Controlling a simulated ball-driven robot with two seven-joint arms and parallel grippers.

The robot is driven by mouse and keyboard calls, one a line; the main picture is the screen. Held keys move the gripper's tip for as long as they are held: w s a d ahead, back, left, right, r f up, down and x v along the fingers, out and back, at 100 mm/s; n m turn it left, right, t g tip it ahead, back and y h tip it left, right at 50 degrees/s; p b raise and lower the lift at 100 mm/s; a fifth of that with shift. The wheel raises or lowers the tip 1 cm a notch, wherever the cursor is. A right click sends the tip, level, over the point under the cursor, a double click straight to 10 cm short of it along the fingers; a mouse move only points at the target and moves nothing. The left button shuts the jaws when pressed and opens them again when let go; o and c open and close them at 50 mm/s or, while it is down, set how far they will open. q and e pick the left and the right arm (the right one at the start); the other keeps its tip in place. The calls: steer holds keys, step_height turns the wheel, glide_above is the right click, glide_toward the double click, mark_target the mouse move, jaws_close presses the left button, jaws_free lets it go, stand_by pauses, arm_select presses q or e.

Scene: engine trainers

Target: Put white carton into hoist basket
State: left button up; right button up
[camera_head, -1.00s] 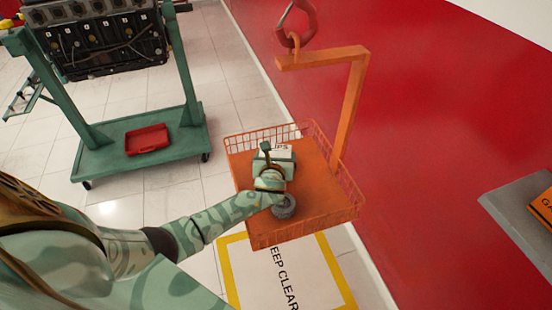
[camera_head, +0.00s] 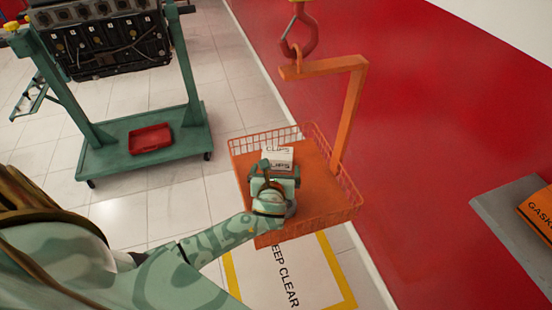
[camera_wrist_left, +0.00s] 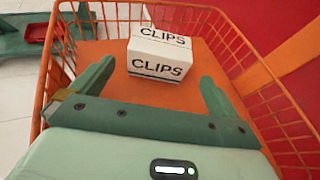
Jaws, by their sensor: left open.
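A white carton (camera_head: 277,158) marked CLIPS stands inside the orange hoist basket (camera_head: 325,212). In the left wrist view the carton (camera_wrist_left: 158,55) sits on the basket floor (camera_wrist_left: 125,92), beyond the fingertips and apart from both fingers. My left gripper (camera_head: 274,170) is over the basket, just short of the carton. The left wrist view shows its two fingers (camera_wrist_left: 157,82) spread wide, with nothing between them. The basket hangs by an orange arm from a red hook (camera_head: 300,40). My right gripper is not in view.
A green engine stand (camera_head: 90,158) with a red tray (camera_head: 150,138) on its base is at the left. A grey surface with an orange gasket box (camera_head: 540,212) is at the right.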

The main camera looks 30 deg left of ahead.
arm_select(q)
steer(key=shift+v, duration=1.75)
steer(key=shift+p, duration=0.3)
